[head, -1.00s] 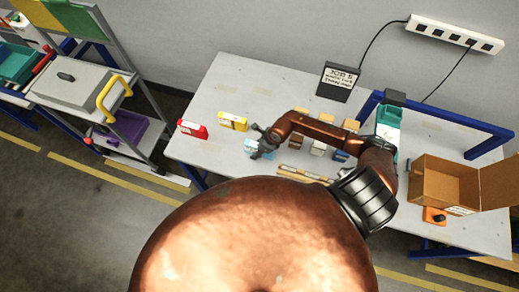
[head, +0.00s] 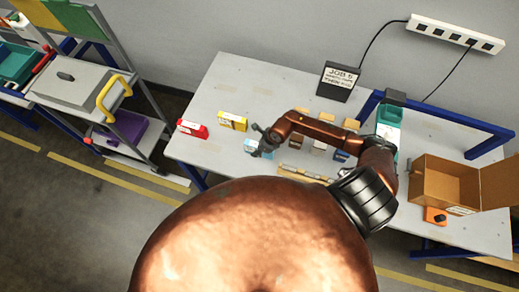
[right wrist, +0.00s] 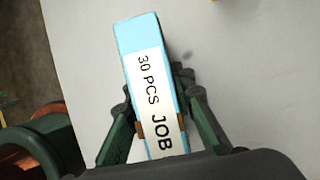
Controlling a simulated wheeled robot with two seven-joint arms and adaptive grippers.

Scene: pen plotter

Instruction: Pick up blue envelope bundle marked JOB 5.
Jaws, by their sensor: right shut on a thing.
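The light blue envelope bundle (head: 252,146) is near the left part of the grey-white table. In the right wrist view the blue bundle (right wrist: 137,34) carries a white label reading "30 PCS JOB"; the rest of the label is hidden by my gripper. My right gripper (head: 262,147) is at the bundle, and in the right wrist view its two green fingers (right wrist: 160,128) are shut on the bundle's sides. I cannot tell whether the bundle touches the table. My left gripper is not in view.
A red bundle (head: 192,129) and a yellow bundle (head: 233,121) lie on the table (head: 226,90) to the left. A black JOB 5 sign (head: 338,82) stands at the back. An open cardboard box (head: 440,184) and an orange button box (head: 435,216) are at the right.

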